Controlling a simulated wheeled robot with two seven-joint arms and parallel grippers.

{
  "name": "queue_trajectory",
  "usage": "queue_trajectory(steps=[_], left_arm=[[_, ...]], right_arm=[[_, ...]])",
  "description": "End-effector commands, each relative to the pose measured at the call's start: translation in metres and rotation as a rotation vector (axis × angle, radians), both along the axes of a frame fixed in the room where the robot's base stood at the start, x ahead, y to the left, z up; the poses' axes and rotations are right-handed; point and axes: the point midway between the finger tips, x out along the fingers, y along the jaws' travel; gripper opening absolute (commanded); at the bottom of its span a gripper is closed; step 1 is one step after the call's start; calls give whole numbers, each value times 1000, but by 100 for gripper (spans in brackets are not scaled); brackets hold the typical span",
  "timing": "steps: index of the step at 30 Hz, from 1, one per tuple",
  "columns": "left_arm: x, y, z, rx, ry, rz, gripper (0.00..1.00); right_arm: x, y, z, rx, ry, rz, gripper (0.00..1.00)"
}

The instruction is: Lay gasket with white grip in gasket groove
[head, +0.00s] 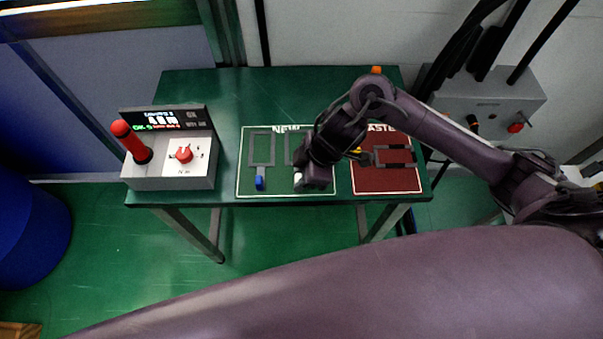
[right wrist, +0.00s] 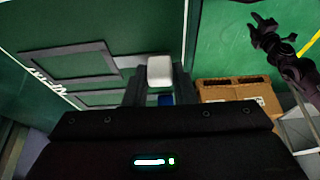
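The gasket with the white grip (head: 298,178) lies on the green NEW mat (head: 243,178), its grip toward the mat's front edge. My right gripper (head: 315,177) is down over this mat and hides part of the gasket. In the right wrist view the white grip (right wrist: 159,70) shows between the two fingertips of my right gripper (right wrist: 159,82), with little gap on either side. I cannot tell whether they press on it. The gasket's dark frame (right wrist: 72,52) appears flat on the mat. No gasket groove is identifiable. My left gripper is not seen in the head view.
A gasket with a blue grip (head: 260,183) lies left of the white one. The red WASTE mat (head: 390,184) holds a dark frame (head: 393,155). A control box (head: 172,170) with a red-handled lever (head: 127,138) stands at the table's left end. A grey wall box (head: 490,103) is at right.

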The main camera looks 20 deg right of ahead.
Motion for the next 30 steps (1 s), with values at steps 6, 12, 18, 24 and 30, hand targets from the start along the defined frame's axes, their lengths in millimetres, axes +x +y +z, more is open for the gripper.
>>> queue_trajectory(steps=[6, 12, 18, 24, 30], left_arm=[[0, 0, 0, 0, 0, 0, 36], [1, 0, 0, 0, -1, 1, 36], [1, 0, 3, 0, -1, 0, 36], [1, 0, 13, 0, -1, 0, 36], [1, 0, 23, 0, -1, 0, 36]], right_arm=[[0, 0, 0, -1, 0, 0, 45], [0, 0, 1, -1, 0, 0, 45], [0, -5, 17, -1, -3, 0, 45], [-4, -22, 58, -5, -6, -1, 45], [-9, -37, 94, -5, -4, -1, 45]])
